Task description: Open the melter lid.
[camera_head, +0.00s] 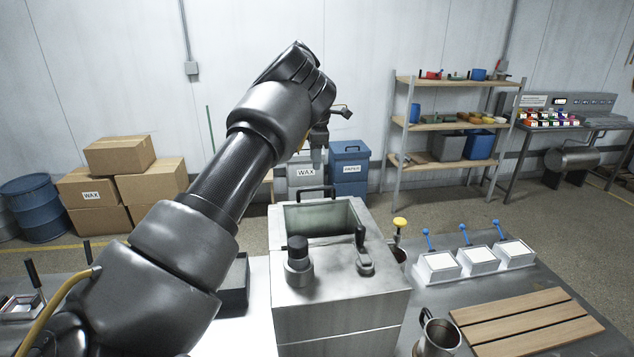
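The melter (335,310) is a box of brushed metal standing on the work table at the centre. Its top shows a rectangular opening with greyish inner walls (320,217). A black bar handle (316,190) stands at the far edge of this opening; I cannot tell clearly whether the lid is raised there. A black knob (298,255) and a black lever (362,243) sit on the near part of the top. My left gripper (318,157) hangs above and beyond the melter, pointing down, apart from the handle. Its fingers are too small to read. My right gripper is out of view.
Right of the melter are a yellow-topped tool (400,223), several small white-topped boxes with blue levers (478,258), a metal pitcher (440,335) and a slatted wooden board (525,322). A dark tray (235,285) lies left of it. Shelves (455,125) and cartons (150,187) stand behind.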

